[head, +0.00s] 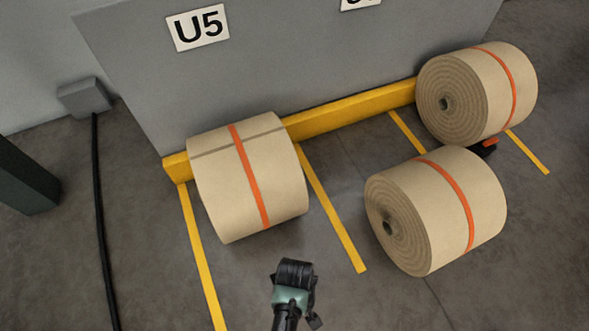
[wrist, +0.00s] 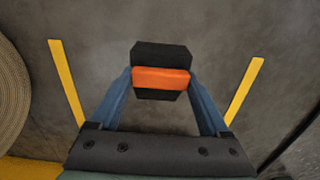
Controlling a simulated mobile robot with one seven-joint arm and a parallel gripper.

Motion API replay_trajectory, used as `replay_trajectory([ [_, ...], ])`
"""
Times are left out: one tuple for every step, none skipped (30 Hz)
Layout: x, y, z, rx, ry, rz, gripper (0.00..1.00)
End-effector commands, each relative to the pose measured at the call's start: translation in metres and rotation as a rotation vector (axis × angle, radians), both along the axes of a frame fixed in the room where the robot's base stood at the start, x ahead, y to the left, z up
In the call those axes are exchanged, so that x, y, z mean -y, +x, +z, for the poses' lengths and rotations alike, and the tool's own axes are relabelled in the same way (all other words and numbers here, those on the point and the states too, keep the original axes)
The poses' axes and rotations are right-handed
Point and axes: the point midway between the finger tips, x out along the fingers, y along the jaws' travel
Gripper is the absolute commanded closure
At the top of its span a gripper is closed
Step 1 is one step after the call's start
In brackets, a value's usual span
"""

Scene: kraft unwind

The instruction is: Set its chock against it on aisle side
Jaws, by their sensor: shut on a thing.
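My gripper (head: 296,272) is in front of the U5 paper roll (head: 248,185), over the bay floor and apart from the roll. The roll lies on its side between yellow lines, with an orange band. In the wrist view my gripper (wrist: 160,85) is shut on a black chock (wrist: 160,55) with an orange stripe, held between the blue fingers above the grey floor. In the head view I cannot clearly tell the chock from the dark gripper. No other chock shows at the U5 roll's visible front.
A second roll (head: 437,210) lies in front at right. A third roll (head: 475,95) sits by the yellow kerb (head: 350,108), with a black and orange chock (head: 489,146) beside it. A black cable (head: 101,220) runs at left. Bare floor lies around my gripper.

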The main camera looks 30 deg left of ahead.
Motion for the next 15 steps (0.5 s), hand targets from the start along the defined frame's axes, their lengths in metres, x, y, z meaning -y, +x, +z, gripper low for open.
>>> replay_trajectory([
  [-0.002, 0.002, -0.005, 0.003, 0.001, 0.001, 0.87],
  [-0.002, 0.003, -0.007, 0.003, 0.001, 0.001, 0.87],
  [-0.003, 0.003, -0.009, 0.003, 0.001, 0.001, 0.87],
  [-0.004, 0.004, -0.011, 0.004, 0.002, 0.001, 0.87],
  [-0.005, 0.005, -0.013, 0.005, 0.001, 0.002, 0.87],
  [-0.006, 0.005, -0.015, 0.005, 0.001, 0.002, 0.87],
  [-0.006, 0.006, -0.017, 0.005, 0.001, 0.002, 0.87],
  [-0.007, 0.006, -0.019, 0.005, 0.001, 0.002, 0.87],
  [-0.008, 0.007, -0.021, 0.004, 0.002, 0.002, 0.87],
  [-0.008, 0.007, -0.023, 0.003, 0.001, 0.002, 0.87],
  [-0.009, 0.008, -0.024, 0.003, 0.001, 0.002, 0.87],
  [-0.01, 0.008, -0.027, 0.003, 0.001, 0.002, 0.87],
  [-0.011, 0.009, -0.028, 0.003, 0.001, 0.002, 0.87],
  [-0.011, 0.009, -0.03, 0.003, 0.001, 0.002, 0.87],
  [-0.012, 0.01, -0.032, 0.003, 0.001, 0.002, 0.87],
])
